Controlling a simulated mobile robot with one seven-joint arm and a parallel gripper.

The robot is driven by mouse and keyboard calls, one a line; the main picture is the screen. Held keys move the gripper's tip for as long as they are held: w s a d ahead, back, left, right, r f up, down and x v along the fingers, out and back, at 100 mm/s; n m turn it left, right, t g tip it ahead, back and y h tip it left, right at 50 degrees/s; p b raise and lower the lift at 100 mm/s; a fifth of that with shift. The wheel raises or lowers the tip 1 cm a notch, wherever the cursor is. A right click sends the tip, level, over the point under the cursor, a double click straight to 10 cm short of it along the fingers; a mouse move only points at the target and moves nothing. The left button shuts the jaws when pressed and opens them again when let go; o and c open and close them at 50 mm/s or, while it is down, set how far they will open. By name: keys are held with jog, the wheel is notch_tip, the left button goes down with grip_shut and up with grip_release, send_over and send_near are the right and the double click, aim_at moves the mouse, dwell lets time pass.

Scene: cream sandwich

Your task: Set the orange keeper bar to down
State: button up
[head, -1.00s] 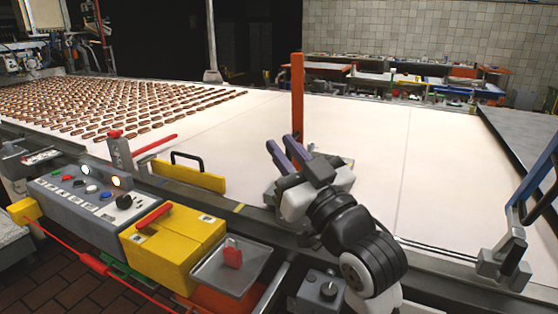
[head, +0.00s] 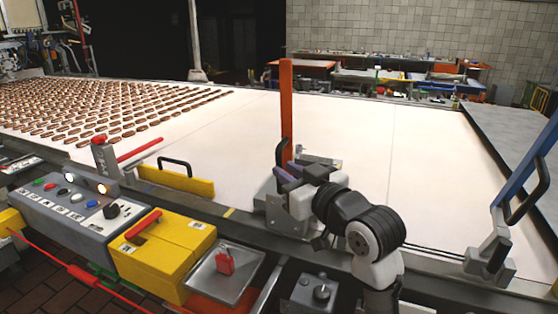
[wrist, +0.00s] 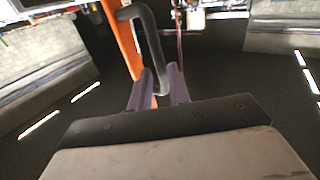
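The orange keeper bar (head: 286,105) stands upright at the near edge of the white belt, on a grey bracket (head: 272,210). In the wrist view, the orange bar (wrist: 122,42) rises at the upper left and the handle (wrist: 152,40) reaches down between my purple fingers. My gripper (wrist: 159,88) looks open around the handle, with a thin gap by the left finger. In the head view, my gripper (head: 284,177) is at the bar's lower part, and my wrist hides part of the bracket.
A blue bar (head: 525,160) with a similar handle leans at the right. A yellow plate with a handle (head: 176,181) and a red lever (head: 139,150) lie left. A control panel (head: 75,205), a yellow box (head: 165,258) and a grey tray (head: 205,283) stand in front.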

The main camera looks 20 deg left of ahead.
aim_at(279, 189)
jog(key=shift+x, duration=1.85)
grip_shut()
